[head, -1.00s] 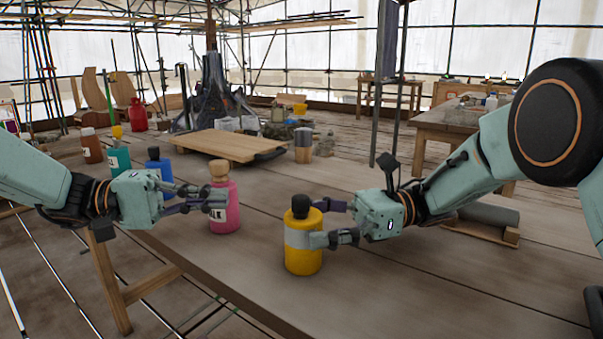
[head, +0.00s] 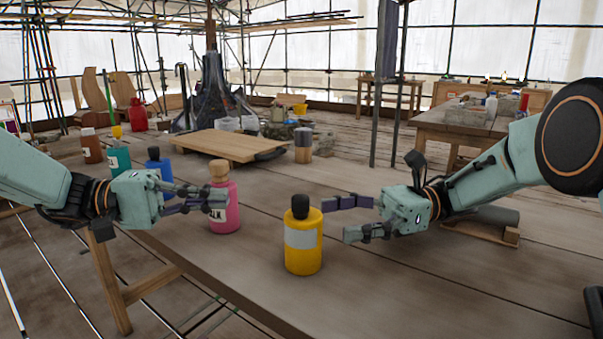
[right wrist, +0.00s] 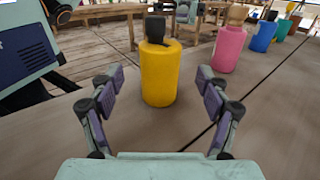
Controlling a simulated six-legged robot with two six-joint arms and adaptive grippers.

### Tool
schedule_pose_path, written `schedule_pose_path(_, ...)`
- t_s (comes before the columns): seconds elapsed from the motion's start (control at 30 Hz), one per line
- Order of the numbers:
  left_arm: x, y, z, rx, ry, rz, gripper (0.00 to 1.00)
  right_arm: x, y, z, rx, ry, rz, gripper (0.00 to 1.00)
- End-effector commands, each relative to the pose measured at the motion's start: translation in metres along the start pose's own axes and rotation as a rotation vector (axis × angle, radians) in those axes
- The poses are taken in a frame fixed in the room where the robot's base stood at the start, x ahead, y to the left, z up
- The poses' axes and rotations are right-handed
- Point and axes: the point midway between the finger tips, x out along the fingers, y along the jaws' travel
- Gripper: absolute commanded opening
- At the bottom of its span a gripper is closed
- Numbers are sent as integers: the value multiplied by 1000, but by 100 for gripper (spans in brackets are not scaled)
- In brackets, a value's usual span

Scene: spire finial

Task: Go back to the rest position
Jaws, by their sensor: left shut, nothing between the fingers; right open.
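My right gripper (head: 357,218) is open and empty, just right of a yellow bottle (head: 303,258) with a black cap and grey band. The bottle stands upright on the wooden table. In the right wrist view the yellow bottle (right wrist: 160,76) stands ahead of the open fingers (right wrist: 166,92), clear of them. My left gripper (head: 222,200) is shut and holds nothing. Its fingers lie in front of a pink bottle (head: 225,225) with a tan stopper and partly hide it; I cannot tell if they touch. The pink bottle also shows in the right wrist view (right wrist: 229,50).
A blue bottle (head: 159,165), a teal bottle (head: 118,160) and a brown bottle (head: 92,148) stand in a row further back. A wooden board (head: 228,146) and a grey-topped cylinder (head: 303,146) lie beyond. A dark roll (head: 492,215) rests on a wooden stand behind my right arm.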

Motion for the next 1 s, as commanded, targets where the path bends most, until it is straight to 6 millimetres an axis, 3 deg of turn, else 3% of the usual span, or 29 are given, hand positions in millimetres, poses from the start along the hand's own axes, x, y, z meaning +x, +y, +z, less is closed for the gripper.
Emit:
schedule_pose_path(0.53, 0, 0, 0, 0, 0, 0, 0, 89, 1, 0, 0, 3, 4, 77)
schedule_pose_path(0.7, 0, 0, 0, 0, 0, 0, 0, 103, 0, 0, -1, 3, 1, 77)
schedule_pose_path(1.0, 0, 0, 0, 0, 0, 0, 0, 108, 0, 0, -1, 2, -1, 77)
